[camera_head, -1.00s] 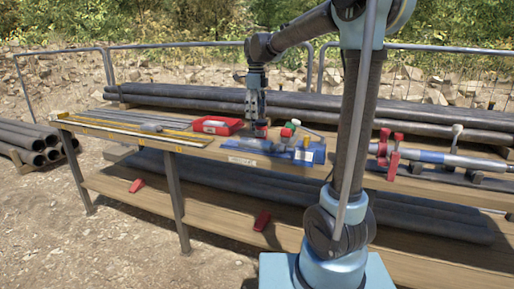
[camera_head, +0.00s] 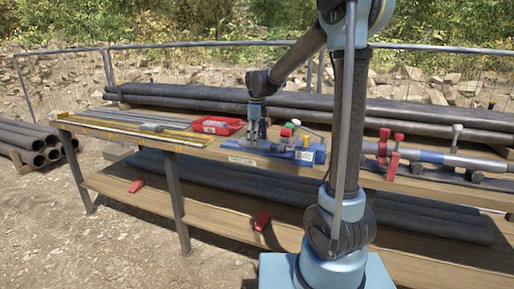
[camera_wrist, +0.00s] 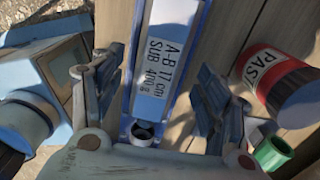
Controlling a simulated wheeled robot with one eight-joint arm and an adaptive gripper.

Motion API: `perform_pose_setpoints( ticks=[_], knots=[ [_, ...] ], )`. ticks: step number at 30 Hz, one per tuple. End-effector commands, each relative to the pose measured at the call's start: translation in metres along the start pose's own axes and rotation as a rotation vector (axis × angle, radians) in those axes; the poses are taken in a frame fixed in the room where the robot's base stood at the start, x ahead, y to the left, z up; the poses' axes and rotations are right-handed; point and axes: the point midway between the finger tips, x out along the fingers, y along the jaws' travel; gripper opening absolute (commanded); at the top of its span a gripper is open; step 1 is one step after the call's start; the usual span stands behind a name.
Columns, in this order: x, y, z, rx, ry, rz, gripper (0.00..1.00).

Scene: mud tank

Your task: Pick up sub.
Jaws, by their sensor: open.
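The sub, labelled "A-B 17 cm SUB 400" (camera_wrist: 165,58), lies lengthwise in a blue holder in the wrist view, with a dark round opening at its near end. My gripper (camera_wrist: 158,100) is open, with one finger on each side of the sub and visible gaps between. I cannot tell whether the fingertips reach down to its sides. In the head view my gripper (camera_head: 255,134) is low over the blue holder (camera_head: 282,158) on the bench, and the arm and fingers partly hide what lies there.
On the bench are a red tray (camera_head: 218,126) and a red clamp (camera_head: 388,155) on a pipe.

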Motion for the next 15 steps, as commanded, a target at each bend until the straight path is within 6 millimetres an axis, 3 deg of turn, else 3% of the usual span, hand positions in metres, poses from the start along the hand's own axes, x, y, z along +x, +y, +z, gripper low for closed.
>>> perform_pose_setpoints(
  ticks=[11, 15],
  knots=[
    [0.0104, 0.0002, -0.0001, 0.000, 0.000, 0.000, 0.68],
    [0.0103, 0.0002, 0.0000, 0.000, 0.000, 0.000, 0.39]
  ],
)
